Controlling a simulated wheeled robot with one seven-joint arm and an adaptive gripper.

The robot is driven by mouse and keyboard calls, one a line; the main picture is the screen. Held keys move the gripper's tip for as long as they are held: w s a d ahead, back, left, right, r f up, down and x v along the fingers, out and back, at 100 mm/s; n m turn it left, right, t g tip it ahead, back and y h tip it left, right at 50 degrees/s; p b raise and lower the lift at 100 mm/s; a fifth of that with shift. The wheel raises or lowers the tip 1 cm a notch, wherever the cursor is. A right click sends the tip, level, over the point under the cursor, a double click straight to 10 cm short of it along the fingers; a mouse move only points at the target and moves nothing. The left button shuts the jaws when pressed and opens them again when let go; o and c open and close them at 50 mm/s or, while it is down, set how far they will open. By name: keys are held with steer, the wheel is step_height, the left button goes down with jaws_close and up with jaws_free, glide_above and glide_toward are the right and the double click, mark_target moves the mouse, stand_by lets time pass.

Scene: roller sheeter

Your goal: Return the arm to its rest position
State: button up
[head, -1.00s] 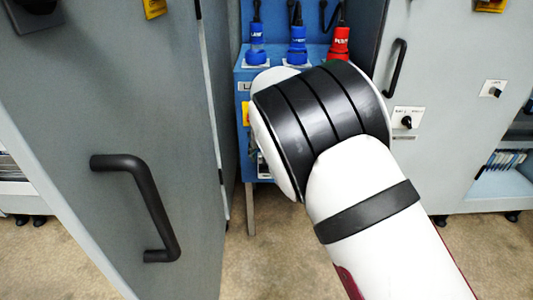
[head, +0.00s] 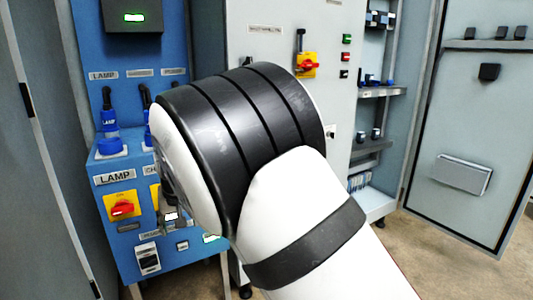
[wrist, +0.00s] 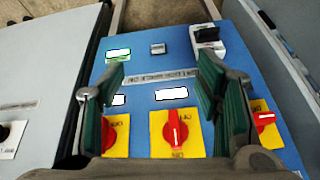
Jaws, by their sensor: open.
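My arm (head: 310,215) reaches up from the bottom right of the head view, its thick black-banded joint in front of the blue panel. My gripper (wrist: 160,82) is open and empty in the wrist view, its two green-padded fingers apart over the blue panel (wrist: 150,75). A red rotary switch on a yellow plate (wrist: 177,132) lies below and between the fingers; I cannot tell how far below. In the head view the gripper is mostly hidden behind the arm joint.
The blue cabinet (head: 112,245) with a LAMP label and blue plugs (head: 110,130) stands close on the left. A grey cabinet (head: 265,40) with a red-yellow switch (head: 306,64) stands behind the arm. An open grey door (head: 470,140) is at right. Floor (head: 440,250) shows at lower right.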

steer(key=s+d+r+m+g, duration=0.1)
steer(key=s+d+r, duration=0.4)
steer(key=d, duration=0.4)
steer(key=s+d+r+m, duration=0.1)
steer(key=s+d+r, duration=0.35)
steer(key=d, duration=0.55)
steer(key=s+d+r+m+g, duration=0.1)
steer(key=s+d+r, duration=0.4)
steer(key=d, duration=0.4)
steer(key=s+d+f+m+g+h, duration=0.1)
steer(key=s+d, duration=0.4)
steer(key=s, duration=0.5)
steer(key=s+d+f+h, duration=0.1)
steer(key=s+d, duration=0.4)
steer(key=s, duration=0.5)
steer(key=s+d+f+m+g, duration=0.1)
steer(key=s+d, duration=0.5)
steer(key=s, duration=0.4)
step_height(320, 180, up, 32)
steer(key=t+p, duration=0.4)
steer(key=p, duration=2.6)
steer(key=shift+w, duration=0.15)
steer(key=shift+f, duration=0.1)
